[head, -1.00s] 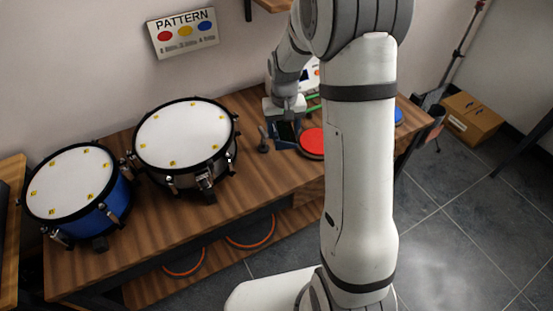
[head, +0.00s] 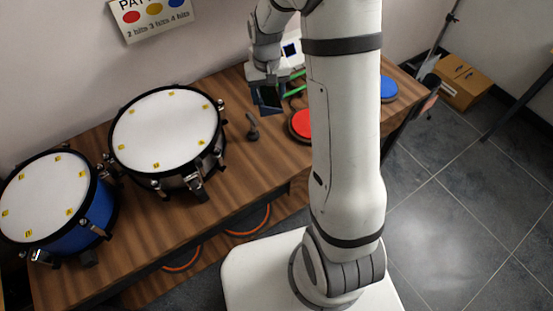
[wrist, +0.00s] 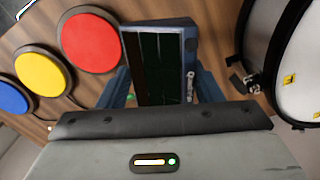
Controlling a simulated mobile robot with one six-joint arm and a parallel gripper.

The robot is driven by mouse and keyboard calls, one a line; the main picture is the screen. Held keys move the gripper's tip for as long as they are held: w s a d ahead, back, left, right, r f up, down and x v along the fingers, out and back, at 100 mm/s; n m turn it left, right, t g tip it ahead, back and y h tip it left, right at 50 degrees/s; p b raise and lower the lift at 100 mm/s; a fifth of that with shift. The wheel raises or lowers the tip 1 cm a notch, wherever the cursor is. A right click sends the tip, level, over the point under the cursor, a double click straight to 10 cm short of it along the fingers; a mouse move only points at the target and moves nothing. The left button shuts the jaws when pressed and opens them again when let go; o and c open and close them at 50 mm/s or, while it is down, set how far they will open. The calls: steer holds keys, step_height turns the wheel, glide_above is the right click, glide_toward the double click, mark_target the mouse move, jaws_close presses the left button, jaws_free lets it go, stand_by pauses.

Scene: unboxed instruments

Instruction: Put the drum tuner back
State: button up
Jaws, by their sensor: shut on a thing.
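The drum tuner (wrist: 158,62), a flat dark-screened device with a blue side edge and white lettering, is in my gripper. In the head view the tuner (head: 268,98) is small and hangs below my gripper (head: 266,82), behind the bench's small grey tool. In the wrist view my gripper (wrist: 160,88) is shut on it, with blue parts showing on both sides. The fingertips are mostly hidden, and I cannot tell whether the tuner touches the bench.
Red (wrist: 91,43), yellow (wrist: 41,70) and blue (wrist: 12,98) pads lie beside the tuner. The small grey tool (head: 253,127) stands on the wooden bench (head: 235,175). A white-headed drum (head: 165,132) and a blue drum (head: 85,222) stand to the left. A pattern sign (head: 150,17) hangs on the wall.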

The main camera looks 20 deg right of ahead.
steer(key=s+f+m+b, duration=0.5)
steer(key=s+f+b, duration=0.2)
steer(key=s+b, duration=0.15)
glide_above(276, 160)
step_height(276, 160, down, 5)
steer(key=shift+f, duration=0.2)
steer(key=shift+f+b, duration=0.45)
steer(key=shift+f, duration=1.75)
steer(key=shift+f, duration=0.15)
steer(key=o, duration=1)
steer(key=shift+o, duration=0.2)
